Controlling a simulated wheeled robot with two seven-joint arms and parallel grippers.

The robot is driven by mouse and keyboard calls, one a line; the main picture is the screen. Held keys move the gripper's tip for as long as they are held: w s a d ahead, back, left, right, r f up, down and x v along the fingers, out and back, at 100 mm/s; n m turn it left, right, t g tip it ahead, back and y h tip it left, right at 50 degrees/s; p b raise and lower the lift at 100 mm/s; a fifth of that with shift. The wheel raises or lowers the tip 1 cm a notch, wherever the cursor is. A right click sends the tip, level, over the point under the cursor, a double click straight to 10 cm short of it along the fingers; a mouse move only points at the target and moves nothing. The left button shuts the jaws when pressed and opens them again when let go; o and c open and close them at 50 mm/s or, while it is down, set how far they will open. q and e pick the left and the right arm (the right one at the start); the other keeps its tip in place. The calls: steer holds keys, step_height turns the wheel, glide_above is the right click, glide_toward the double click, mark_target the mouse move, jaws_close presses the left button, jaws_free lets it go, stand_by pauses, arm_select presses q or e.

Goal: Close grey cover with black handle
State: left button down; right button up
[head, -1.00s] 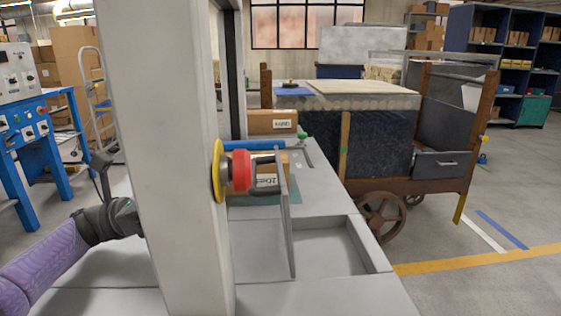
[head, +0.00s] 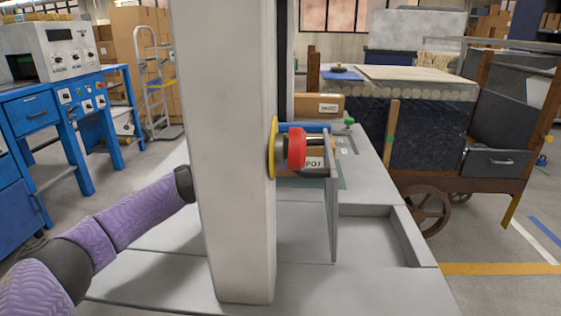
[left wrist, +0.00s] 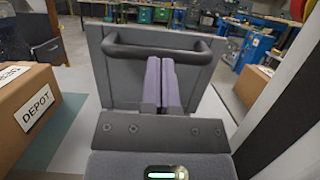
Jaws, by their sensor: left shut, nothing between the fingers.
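The grey cover (head: 333,205) stands upright, open, at the left edge of a shallow recess (head: 410,238) in the grey table. It shows almost edge-on in the head view. Its black handle (head: 313,172) sticks out to the left, partly behind a red button. In the left wrist view I face the cover (left wrist: 125,80) and its handle (left wrist: 180,50). My left gripper (left wrist: 160,60) is shut and empty, its purple fingers pointing at the cover just below the handle bar. I cannot tell whether they touch it. In the head view a pale post hides this gripper. My right gripper is out of view.
The pale post (head: 225,150) carries a red button (head: 297,147) on a yellow disc and blocks much of the view. Cardboard boxes (head: 318,105) stand behind the cover; one labelled DEPOT (left wrist: 25,105) is close on the left in the wrist view. A wooden cart (head: 430,130) stands beyond the table.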

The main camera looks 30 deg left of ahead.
mark_target(329, 148)
arm_select(q)
steer(key=shift+g+y, duration=0.3)
steer(key=shift+y, duration=0.3)
steer(key=p+x, duration=0.1)
steer(key=x, duration=0.1)
steer(key=r+p+x, duration=0.1)
steer(key=x, duration=0.2)
steer(key=p+x, duration=0.1)
steer(key=x, duration=0.1)
steer(key=shift+w+d+r, duration=0.1)
steer(key=shift+d+r, duration=0.05)
steer(key=shift+r, duration=0.2)
steer(key=d+y, duration=0.1)
steer(key=w+d+y+p, duration=0.1)
steer(key=d, duration=0.1)
steer(key=w+d+f+g+p, duration=0.1)
steer(key=shift+w+d+y, duration=0.15)
steer(key=shift+d+y, duration=0.15)
steer(key=shift+y, duration=0.1)
